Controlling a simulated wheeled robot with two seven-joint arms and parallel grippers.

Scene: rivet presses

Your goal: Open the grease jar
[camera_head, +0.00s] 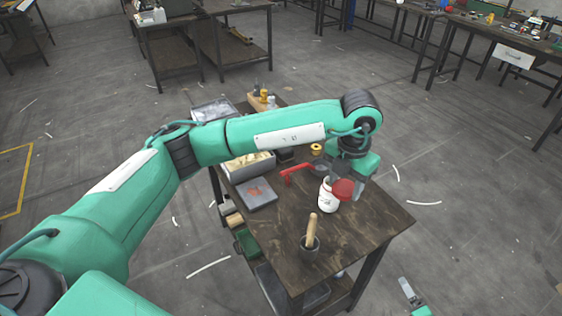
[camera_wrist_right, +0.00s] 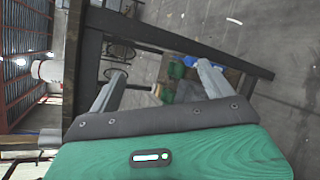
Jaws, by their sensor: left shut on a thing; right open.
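The white grease jar (camera_head: 327,198) stands upright near the right part of the wooden table. The round red lid (camera_head: 344,190) shows tilted at the right of the jar's top, under my left gripper (camera_head: 340,184), which is shut on it. The lid seems off the jar's mouth; whether its edge still touches the jar I cannot tell. The fingertips are partly hidden by the wrist. My right gripper (camera_head: 407,288) is open and empty, off the table's front right side. Its two fingers (camera_wrist_right: 160,85) show apart in the right wrist view.
The table (camera_head: 365,220) also bears a dark cup with a wooden-handled tool (camera_head: 311,232), a red lever tool (camera_head: 297,171), a grey plate (camera_head: 257,194) and a bin (camera_head: 249,167). My left arm hides part of the table's back. The table's front right is clear.

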